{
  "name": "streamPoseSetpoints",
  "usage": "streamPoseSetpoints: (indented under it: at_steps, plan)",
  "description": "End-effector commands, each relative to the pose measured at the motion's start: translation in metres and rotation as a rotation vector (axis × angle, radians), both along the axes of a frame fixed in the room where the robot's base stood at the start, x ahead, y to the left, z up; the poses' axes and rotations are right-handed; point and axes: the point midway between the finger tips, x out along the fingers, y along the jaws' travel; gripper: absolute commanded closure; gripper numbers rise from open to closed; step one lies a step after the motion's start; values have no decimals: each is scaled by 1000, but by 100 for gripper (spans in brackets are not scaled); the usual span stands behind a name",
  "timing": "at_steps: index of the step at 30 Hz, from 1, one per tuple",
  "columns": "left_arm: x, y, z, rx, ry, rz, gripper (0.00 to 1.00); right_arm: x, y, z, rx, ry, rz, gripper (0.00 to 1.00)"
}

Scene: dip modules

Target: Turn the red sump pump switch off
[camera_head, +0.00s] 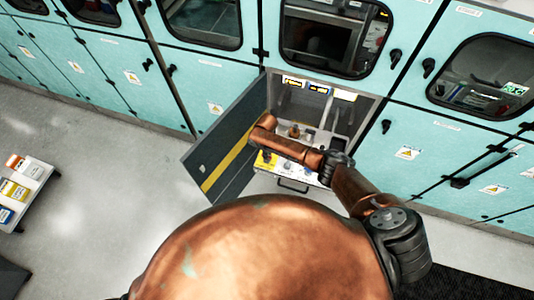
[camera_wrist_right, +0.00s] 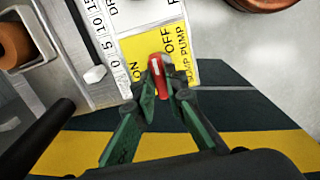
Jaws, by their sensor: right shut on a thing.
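The red sump pump switch (camera_wrist_right: 156,67) sits on a yellow label (camera_wrist_right: 185,74) in the right wrist view. The label reads ON left of the switch and OFF to its upper right. The switch handle stands nearly upright in the picture, its top leaning slightly left. My right gripper (camera_wrist_right: 160,88) has its green fingers closed around the handle, one on each side. In the head view my copper arm reaches to the panel's yellow part (camera_head: 266,160) and covers the switch. My left gripper is not in view.
An open cabinet door (camera_head: 226,140) with a yellow stripe stands left of the panel. A drawer-like panel with a handle (camera_head: 292,187) extends from the teal cabinets. A small table (camera_head: 28,190) with coloured boxes stands at far left. The grey floor between is clear.

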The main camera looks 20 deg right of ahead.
Motion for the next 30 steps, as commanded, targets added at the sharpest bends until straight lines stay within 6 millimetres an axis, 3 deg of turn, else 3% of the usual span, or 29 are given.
streamPoseSetpoints:
  at_steps: [11, 12, 19, 30]
  plan:
    - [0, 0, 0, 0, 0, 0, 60, -3, -2, -2, -3, 7, -7, 100]
    - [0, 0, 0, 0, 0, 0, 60, -3, -2, -2, -3, 7, -7, 87]
    - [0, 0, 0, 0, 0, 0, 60, -1, 0, -1, -1, 3, -5, 71]
    - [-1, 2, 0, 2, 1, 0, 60, 0, 0, 5, 1, 0, -4, 71]
